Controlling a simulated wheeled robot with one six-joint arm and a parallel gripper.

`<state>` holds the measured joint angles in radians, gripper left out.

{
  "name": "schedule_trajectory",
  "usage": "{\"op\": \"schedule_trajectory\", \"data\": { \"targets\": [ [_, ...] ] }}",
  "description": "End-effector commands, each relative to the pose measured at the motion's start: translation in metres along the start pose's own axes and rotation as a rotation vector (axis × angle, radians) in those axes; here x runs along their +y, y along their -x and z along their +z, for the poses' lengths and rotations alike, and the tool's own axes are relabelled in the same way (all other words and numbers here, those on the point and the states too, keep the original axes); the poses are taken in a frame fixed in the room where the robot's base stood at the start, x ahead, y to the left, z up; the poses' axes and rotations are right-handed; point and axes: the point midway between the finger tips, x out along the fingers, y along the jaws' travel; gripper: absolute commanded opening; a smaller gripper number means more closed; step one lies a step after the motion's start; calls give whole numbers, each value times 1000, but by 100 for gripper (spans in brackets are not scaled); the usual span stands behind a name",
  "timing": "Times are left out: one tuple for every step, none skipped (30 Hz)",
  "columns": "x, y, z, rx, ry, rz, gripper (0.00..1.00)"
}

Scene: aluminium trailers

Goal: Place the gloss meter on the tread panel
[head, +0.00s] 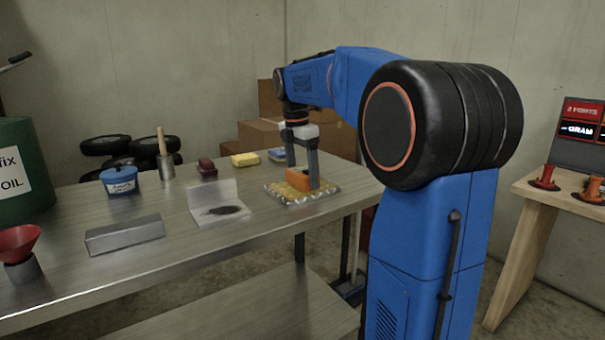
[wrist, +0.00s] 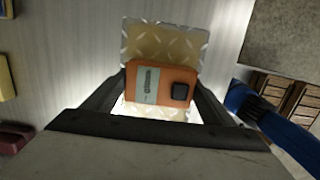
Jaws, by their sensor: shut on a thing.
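The gloss meter (head: 298,181) is a small orange block. In the wrist view the gloss meter (wrist: 147,82) shows a pale label and a dark square button. The tread panel (head: 289,196) is a diamond-plate sheet with a yellowish middle, lying near the right end of the workbench. It also shows in the wrist view (wrist: 165,40) under and beyond the meter. My gripper (head: 303,176) points down and is shut on the gloss meter, a finger on each side. The meter is over the panel; whether its underside touches it I cannot tell.
Cardboard boxes (head: 262,133) stand behind.

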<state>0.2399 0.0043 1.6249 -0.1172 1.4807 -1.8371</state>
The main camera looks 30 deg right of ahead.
Motion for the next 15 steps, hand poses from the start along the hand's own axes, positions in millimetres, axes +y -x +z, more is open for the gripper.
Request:
{"op": "schedule_trajectory", "data": {
  "targets": [
    [0, -1, 0, 0, 0, 0, 49],
    [0, -1, 0, 0, 0, 0, 49],
    [0, -2, 0, 0, 0, 0, 49],
    [0, -2, 0, 0, 0, 0, 83],
    [0, -2, 0, 0, 0, 1, 90],
    [0, -2, 0, 0, 0, 0, 96],
    [0, -2, 0, 0, 0, 0, 96],
    [0, -2, 0, 0, 0, 0, 96],
    [0, -2, 0, 0, 0, 0, 96],
    [0, -2, 0, 0, 0, 0, 96],
    [0, -2, 0, 0, 0, 0, 96],
    [0, -2, 0, 0, 0, 0, 96],
    [0, -2, 0, 0, 0, 0, 96],
    [0, -2, 0, 0, 0, 0, 96],
    [0, -1, 0, 0, 0, 0, 96]
  ]
}}
